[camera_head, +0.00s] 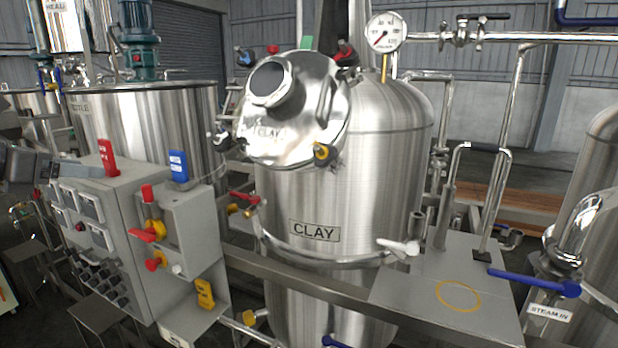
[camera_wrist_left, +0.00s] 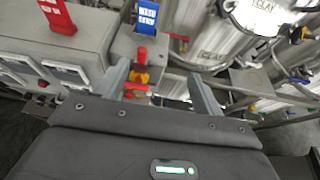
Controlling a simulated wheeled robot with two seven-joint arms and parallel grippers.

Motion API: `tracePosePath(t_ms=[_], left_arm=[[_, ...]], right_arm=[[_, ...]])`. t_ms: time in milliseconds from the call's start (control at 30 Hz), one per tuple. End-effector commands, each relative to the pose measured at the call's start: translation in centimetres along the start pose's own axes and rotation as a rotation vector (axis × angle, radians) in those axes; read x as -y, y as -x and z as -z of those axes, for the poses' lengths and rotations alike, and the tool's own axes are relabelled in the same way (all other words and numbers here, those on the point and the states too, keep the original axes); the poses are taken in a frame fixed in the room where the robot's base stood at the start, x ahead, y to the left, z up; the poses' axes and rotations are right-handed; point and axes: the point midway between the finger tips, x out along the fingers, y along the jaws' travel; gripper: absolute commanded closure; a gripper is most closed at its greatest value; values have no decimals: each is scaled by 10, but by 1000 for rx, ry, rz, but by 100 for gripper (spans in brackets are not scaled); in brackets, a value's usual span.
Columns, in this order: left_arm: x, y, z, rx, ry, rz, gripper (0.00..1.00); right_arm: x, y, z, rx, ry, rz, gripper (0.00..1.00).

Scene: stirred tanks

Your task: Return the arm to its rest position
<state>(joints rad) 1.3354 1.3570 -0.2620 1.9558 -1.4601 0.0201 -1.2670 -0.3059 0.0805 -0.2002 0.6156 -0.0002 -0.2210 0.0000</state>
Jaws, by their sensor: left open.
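My left gripper (camera_head: 58,166) shows at the left edge of the head view, as a dark grey body beside the grey control box. In the left wrist view its two fingers (camera_wrist_left: 163,88) stand wide apart with nothing between them. Behind the fingers are a red and yellow valve handle (camera_wrist_left: 140,72) and the grey box that carries it; the gripper looks apart from them, though the exact gap is hard to tell. My right gripper is in neither view.
The grey control box (camera_head: 120,215) has gauges, knobs, a red tag (camera_head: 108,158) and a blue tag (camera_head: 178,166) standing up. A steel tank labelled CLAY (camera_head: 340,190) with a raised round lid (camera_head: 290,110) fills the middle. A steel table (camera_head: 425,285) is at right, with a blue-handled valve (camera_head: 535,283).

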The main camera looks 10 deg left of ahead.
Motion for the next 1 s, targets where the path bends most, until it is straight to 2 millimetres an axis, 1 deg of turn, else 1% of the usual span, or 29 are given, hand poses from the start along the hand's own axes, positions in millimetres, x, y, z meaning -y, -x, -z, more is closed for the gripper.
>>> tracePosePath(t_ms=[33, 100, 167, 367, 467, 567, 667, 767, 800, 867, 900, 967, 1000], left_arm=[[0, 0, 0, 0, 0, 0, 31], [5, -13, 3, -1, 13, 8, 31], [8, -22, 4, 3, 26, 13, 31], [24, -60, 13, 14, 84, 36, 31], [35, -84, 22, 22, 132, 51, 31], [50, -112, 34, 33, 201, 70, 31], [69, -141, 52, 43, 294, 93, 31], [92, -172, 76, 54, 423, 117, 31], [103, -185, 89, 58, 493, 127, 31], [123, -205, 114, 63, 632, 140, 31], [138, -217, 135, 64, 746, 144, 31], [158, -231, 167, 65, 932, 137, 31], [169, -236, 189, 64, 1064, 122, 31]], right_arm=[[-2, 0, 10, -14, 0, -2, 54], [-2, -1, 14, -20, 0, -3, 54], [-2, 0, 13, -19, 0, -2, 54], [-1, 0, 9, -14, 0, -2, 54], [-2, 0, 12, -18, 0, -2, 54], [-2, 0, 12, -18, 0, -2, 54], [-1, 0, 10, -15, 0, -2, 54], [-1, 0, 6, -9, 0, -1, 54], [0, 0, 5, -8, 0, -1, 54], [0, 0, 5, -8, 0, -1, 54], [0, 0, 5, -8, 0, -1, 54], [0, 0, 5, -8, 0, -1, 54], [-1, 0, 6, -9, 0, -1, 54]])
